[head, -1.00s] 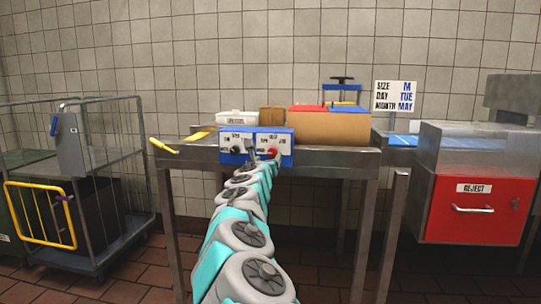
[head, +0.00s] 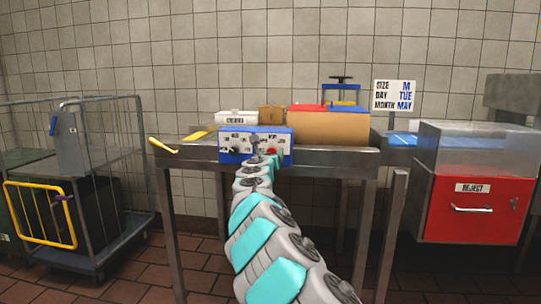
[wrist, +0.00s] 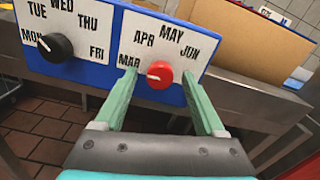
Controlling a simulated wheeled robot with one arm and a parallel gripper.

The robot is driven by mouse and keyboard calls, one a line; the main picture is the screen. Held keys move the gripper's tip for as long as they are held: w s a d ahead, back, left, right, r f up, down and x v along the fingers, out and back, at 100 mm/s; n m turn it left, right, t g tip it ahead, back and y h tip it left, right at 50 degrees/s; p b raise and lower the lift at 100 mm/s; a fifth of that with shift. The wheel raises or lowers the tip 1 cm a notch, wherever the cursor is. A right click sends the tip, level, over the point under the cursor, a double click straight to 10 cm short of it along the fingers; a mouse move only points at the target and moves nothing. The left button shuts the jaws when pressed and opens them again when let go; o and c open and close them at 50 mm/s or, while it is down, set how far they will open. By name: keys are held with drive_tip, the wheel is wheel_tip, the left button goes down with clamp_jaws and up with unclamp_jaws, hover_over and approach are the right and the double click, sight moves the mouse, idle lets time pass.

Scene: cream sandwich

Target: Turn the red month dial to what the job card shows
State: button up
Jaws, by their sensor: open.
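The red month dial (wrist: 162,73) is on the right-hand white face of a blue box, with MAR, APR, MAY and JUN printed around it. Its white mark is on the left side of the knob, toward MAR. The dial also shows in the head view (head: 271,150). My gripper (wrist: 159,78) is open, one finger on each side of the dial; I cannot tell whether either touches it. The job card (head: 395,95) on the right reads SIZE M, DAY TUE, MONTH MAY.
A black day dial (wrist: 55,47) sits left of the red one, its white mark toward MON. The blue box (head: 225,157) stands at the table's front edge. Behind it are a white tray (head: 236,117) and a cardboard box (head: 330,128). A yellow-handled tool (head: 163,147) lies left.

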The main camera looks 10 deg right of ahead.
clamp_jaws()
idle(0.4)
drive_tip(key=shift+m, duration=0.3)
drive_tip(key=shift+m+b, duration=5.1)
drive_tip(key=shift+m, duration=3.4)
drive_tip(key=shift+d, duration=0.1)
